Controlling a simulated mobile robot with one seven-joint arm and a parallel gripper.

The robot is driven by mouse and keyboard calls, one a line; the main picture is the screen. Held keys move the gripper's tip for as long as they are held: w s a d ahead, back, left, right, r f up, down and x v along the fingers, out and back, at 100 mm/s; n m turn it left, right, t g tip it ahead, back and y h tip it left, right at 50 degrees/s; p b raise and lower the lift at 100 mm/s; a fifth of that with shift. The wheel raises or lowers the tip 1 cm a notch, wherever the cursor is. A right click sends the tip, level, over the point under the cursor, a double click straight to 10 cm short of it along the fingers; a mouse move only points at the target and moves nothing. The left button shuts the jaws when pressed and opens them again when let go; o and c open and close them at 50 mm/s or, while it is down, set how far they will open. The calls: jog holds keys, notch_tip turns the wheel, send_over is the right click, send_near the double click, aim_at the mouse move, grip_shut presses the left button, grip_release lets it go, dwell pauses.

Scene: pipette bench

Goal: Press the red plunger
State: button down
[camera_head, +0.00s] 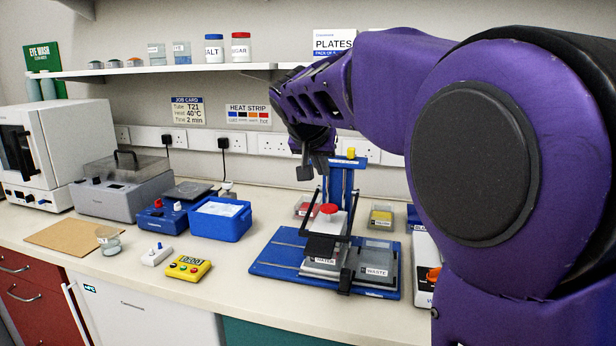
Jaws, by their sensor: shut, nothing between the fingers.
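The red plunger (328,209) is a round red cap on top of a white block. It stands in the pipette rig (268,257), which has a blue base plate, a blue upright and a black frame. My gripper (307,174) hangs from my purple arm above the plunger and slightly to its left in the picture. It is shut and empty, with a visible gap between it and the red cap. A yellow knob (351,153) tops the blue upright. Grey trays labelled WATER (324,262) and WASTE (376,271) sit on the base plate.
A blue box (220,220), a yellow timer (187,268) and a white switch box (156,255) stand left of the rig. Small containers (381,216) stand behind it. A shelf (180,69) runs along the wall. Clear bench lies at the front. My arm covers the right side.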

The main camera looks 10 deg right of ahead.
send_over(330, 205)
jog(key=s+a, duration=0.1)
jog(key=s, duration=0.2)
jog(key=f, duration=0.5)
jog(key=shift+a+f, duration=0.2)
jog(key=shift+f, duration=0.05)
notch_tip(330, 205, down, 3)
jog(key=shift+w+d+r+b, duration=0.1)
jog(key=shift+w+r+b, duration=0.1)
jog(key=shift+b, duration=0.15)
jog(key=shift+f, duration=0.85)
